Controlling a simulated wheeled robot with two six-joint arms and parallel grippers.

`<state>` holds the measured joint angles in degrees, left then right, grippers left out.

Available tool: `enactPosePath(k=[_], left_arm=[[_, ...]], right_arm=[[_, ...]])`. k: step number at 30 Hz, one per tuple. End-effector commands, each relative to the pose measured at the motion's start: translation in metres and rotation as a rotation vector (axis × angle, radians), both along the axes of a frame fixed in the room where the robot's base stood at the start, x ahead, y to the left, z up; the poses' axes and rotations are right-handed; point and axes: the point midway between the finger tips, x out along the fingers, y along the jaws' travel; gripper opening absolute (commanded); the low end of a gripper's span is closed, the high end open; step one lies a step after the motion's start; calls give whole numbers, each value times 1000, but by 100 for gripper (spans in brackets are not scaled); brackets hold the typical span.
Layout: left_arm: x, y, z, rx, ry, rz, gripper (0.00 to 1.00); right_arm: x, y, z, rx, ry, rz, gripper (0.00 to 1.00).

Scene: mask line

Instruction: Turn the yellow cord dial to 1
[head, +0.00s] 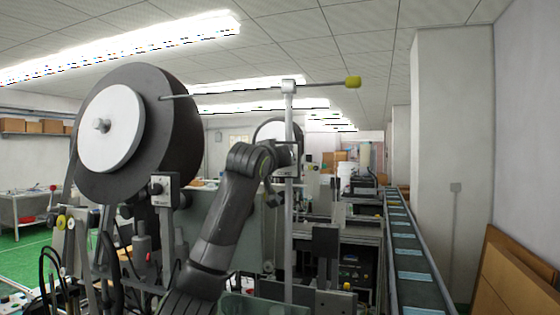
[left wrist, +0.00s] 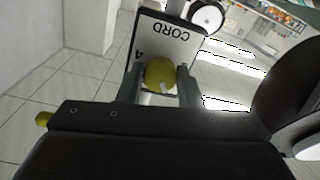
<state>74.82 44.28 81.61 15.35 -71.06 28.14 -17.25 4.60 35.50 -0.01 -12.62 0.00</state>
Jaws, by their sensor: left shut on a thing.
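The yellow cord dial (left wrist: 158,70) sits on a white plate (left wrist: 178,38) lettered CORD, which appears upside down in the left wrist view. A small pale mark shows on the dial's near side. A 4 is readable on the plate beside the dial; other numbers are hidden or out of sight. My left gripper (left wrist: 159,84) has its two fingers on either side of the dial and is shut on it. In the head view my left arm reaches up to the grey post, and the dial itself cannot be made out. My right gripper is in neither view.
A large dark reel (head: 180,135) with a white hub stands left of my arm. A thin rod with a yellow end (head: 352,82) crosses the top of the post (head: 289,225). A conveyor (head: 408,252) with blue pieces runs along the right, beside a wall pillar.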

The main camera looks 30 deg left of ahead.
Motion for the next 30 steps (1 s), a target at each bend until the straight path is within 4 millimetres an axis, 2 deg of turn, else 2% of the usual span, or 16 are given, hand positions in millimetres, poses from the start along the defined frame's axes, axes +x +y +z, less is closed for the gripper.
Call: enactPosePath(k=[8,30], left_arm=[[0,0,-3,-146,-35,0,9],[0,0,-2,-815,-197,0,9]], right_arm=[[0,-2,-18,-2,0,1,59],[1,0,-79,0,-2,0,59]])
